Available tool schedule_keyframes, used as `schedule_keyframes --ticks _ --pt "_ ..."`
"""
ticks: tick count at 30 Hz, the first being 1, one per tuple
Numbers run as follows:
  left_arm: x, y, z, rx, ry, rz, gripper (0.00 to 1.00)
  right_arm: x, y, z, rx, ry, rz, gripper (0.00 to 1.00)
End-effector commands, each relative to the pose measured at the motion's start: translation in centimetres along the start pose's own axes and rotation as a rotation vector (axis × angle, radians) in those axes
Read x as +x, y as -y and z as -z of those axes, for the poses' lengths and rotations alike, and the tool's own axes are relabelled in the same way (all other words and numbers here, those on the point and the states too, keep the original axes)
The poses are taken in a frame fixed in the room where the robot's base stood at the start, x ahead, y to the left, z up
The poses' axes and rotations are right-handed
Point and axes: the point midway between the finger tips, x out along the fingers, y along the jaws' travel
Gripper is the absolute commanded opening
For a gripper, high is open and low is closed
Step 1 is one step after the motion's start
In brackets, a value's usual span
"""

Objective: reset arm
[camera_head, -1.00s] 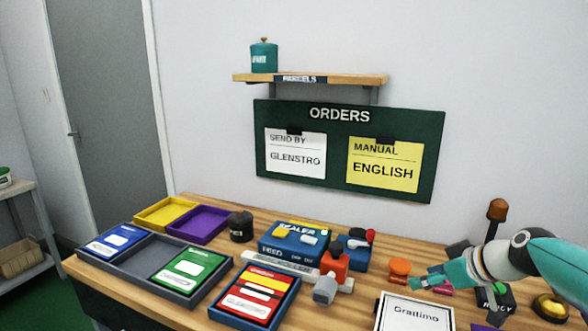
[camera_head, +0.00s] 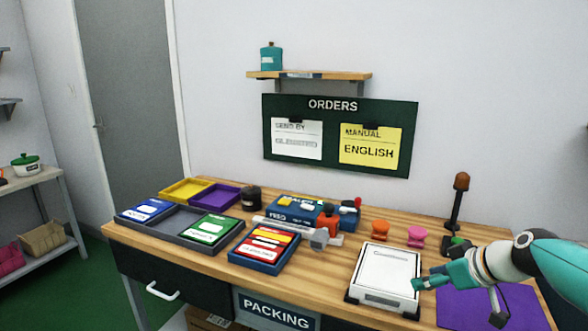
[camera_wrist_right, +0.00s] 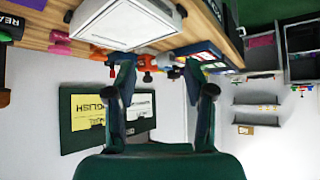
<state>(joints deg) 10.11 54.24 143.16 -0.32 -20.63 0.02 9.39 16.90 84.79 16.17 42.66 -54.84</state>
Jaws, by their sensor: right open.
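My right gripper (camera_head: 430,282) comes in from the right in the head view, beside the right edge of a white box-like device (camera_head: 384,272) on the wooden table. In the right wrist view my right gripper (camera_wrist_right: 158,75) has its two fingers spread apart with nothing between them. The white device also shows upside down in the wrist view (camera_wrist_right: 122,22), beyond the fingertips. My left gripper is in neither view.
The wooden table (camera_head: 330,278) holds booklet trays (camera_head: 172,230), a blue tray (camera_head: 252,265), a blue sealer (camera_head: 290,208), orange (camera_head: 380,229) and pink (camera_head: 417,236) stamps, and a purple mat (camera_head: 480,306). A lamp post (camera_head: 457,205) stands at back right. An orders board (camera_head: 335,165) hangs behind.

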Motion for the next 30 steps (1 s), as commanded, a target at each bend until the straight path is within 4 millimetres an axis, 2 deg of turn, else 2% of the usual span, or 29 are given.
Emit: schedule_keyframes --ticks 2,3,8,14,17,20,23,27,30 --pt "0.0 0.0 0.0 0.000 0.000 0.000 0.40 0.0 0.0 0.0 0.000 0.000 0.000 0.54" --pt "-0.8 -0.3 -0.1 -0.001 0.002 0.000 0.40 -0.2 0.0 0.4 0.003 0.006 0.005 0.54" --pt "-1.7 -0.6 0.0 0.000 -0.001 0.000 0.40 2.8 1.2 -1.4 0.020 0.070 0.062 0.54" --pt "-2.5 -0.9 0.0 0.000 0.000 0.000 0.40 6.1 3.6 -4.7 0.039 0.163 0.140 0.54" --pt "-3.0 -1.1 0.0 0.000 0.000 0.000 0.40 7.9 5.2 -7.0 0.049 0.220 0.182 0.54" --pt "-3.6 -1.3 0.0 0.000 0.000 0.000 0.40 9.8 7.2 -9.9 0.065 0.286 0.223 0.54" --pt "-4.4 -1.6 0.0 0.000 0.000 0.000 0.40 11.9 10.1 -14.0 0.101 0.373 0.265 0.54" --pt "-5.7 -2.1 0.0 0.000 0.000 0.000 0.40 14.0 15.6 -21.5 0.186 0.522 0.308 0.54" --pt "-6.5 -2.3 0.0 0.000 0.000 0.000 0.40 14.2 19.9 -27.0 0.260 0.622 0.314 0.54"
